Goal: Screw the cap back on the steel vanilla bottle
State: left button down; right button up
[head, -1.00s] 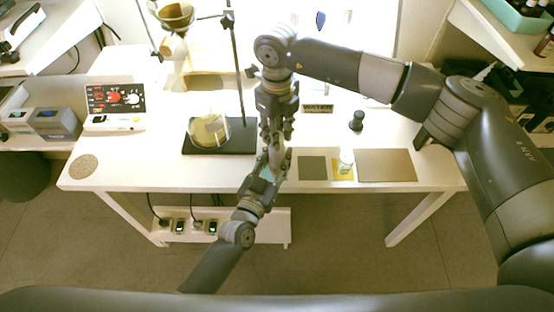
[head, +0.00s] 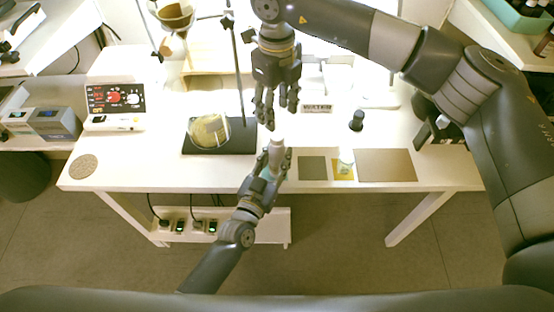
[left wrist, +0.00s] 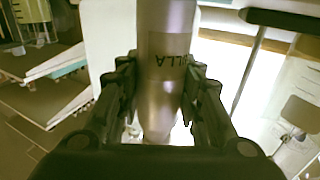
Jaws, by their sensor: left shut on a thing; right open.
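The steel vanilla bottle (left wrist: 165,75) is a silvery cylinder with a label ending in "ILLA" in the left wrist view. My left gripper (head: 272,165) is shut on it and holds it near the table's front edge. In the head view the bottle's pale upper part (head: 278,143) shows above the left fingers. My right gripper (head: 276,112) is open above the bottle, fingers pointing down and apart from it. I cannot tell from these views whether a cap sits on the bottle.
A round flask (head: 209,130) stands on a black stand base to the left. A small dark bottle (head: 357,120), a small white-capped bottle (head: 346,160) on a yellow mat, a grey mat (head: 312,168) and a brown mat (head: 386,165) lie to the right.

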notch_tip(320, 180, up, 4)
jog(key=shift+f, duration=0.1)
pick_arm(q)
jog(key=c, duration=1)
grip_release()
jog(key=shift+c, duration=0.2)
jog(key=v, duration=1.2)
